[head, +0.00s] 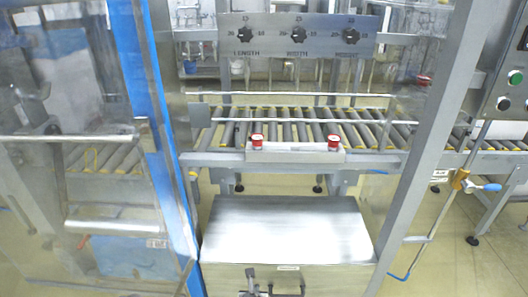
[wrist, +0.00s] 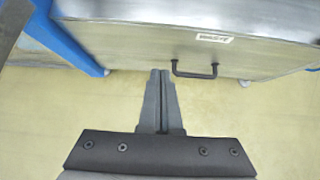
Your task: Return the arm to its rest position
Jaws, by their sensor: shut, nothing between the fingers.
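My gripper (wrist: 160,73) shows in the wrist view with its two dark fingers together and nothing between them. It points toward the front of a metal box with a black handle (wrist: 195,72), and the fingertips appear just left of that handle. I cannot tell how far apart they are. In the head view a small part of my gripper (head: 250,275) shows at the bottom edge, in front of the metal box (head: 285,228), left of its handle (head: 287,287).
A roller conveyor (head: 300,128) runs behind the box, with two red buttons on its front rail. A panel with three knobs (head: 297,36) hangs above. A clear door with a blue-edged frame (head: 140,80) stands at left, a grey post (head: 430,130) at right. Yellowish floor (wrist: 60,110) is open below.

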